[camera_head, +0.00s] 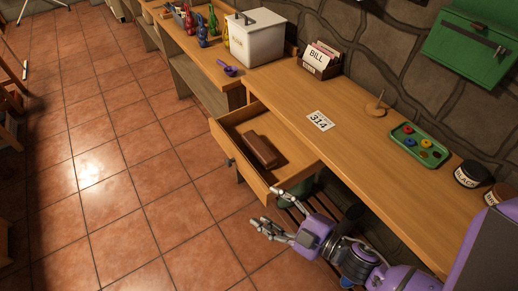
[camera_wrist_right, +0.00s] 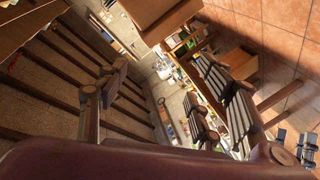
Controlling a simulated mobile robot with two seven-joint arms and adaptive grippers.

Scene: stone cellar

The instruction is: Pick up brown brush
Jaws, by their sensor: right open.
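The brown brush (camera_head: 258,150) appears as a dark brown, oblong block lying in the pulled-out wooden drawer (camera_head: 285,172) in the head view. Its bristles cannot be made out. My right gripper (camera_head: 264,208) is open and empty, with its fingers spread. It is in front of and below the drawer in the picture, apart from the brush. The right wrist view shows no clear sight of the brush. My left gripper is not in view.
The wooden desk (camera_head: 345,118) holds a card marked 314 (camera_head: 320,121), a bill box (camera_head: 318,62), a green tray (camera_head: 437,151) and dark jars (camera_head: 468,174). A purple scoop (camera_head: 228,68) and white canister (camera_head: 262,42) stand farther back. Tiled floor (camera_head: 110,150) is open to the left.

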